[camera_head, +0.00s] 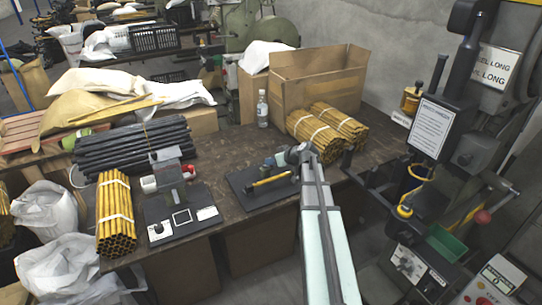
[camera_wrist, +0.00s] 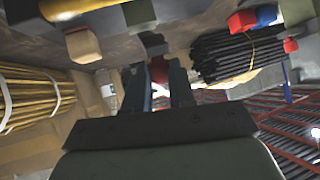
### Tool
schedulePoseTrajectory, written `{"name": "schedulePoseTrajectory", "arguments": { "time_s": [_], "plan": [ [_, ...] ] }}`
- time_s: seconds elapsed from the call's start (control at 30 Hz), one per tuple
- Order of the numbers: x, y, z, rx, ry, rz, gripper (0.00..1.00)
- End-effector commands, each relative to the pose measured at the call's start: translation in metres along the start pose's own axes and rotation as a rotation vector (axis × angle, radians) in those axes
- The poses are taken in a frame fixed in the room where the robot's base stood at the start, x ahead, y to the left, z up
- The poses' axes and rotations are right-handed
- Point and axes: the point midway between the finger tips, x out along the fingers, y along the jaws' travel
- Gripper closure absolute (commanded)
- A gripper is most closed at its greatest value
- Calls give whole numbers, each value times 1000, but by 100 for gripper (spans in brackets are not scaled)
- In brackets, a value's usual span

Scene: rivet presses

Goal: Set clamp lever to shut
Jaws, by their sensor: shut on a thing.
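A fixture with a dark base plate (camera_head: 238,180) stands on the brown table, and a yellow rod (camera_head: 270,180) lies across it. My gripper (camera_head: 289,157) is at the back right of this fixture, and my arm hides part of it. In the wrist view my two dark fingers (camera_wrist: 158,88) are shut on a red piece (camera_wrist: 158,70), which looks like the knob of the clamp lever. The rest of the lever and its angle cannot be made out. The yellow rod (camera_wrist: 70,8) also shows at the top left of the wrist view.
A second fixture (camera_head: 180,216) with red and white parts stands to the left. Bundles of yellow tubes (camera_head: 115,215) and black rods (camera_head: 130,150) lie near it. A cardboard box (camera_head: 310,80), a bottle (camera_head: 262,108) and more yellow tubes (camera_head: 325,128) stand behind. A machine (camera_head: 440,130) is at right.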

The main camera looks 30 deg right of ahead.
Motion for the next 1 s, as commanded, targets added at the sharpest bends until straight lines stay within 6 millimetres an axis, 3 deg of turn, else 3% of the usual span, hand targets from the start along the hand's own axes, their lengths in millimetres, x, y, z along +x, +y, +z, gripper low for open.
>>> {"name": "schedulePoseTrajectory", "arguments": {
  "time_s": [0.3,1.0],
  "plan": [
    [-2,-1,18,-40,160,4,100],
    [4,-1,56,-41,149,1,100]
  ]
}}
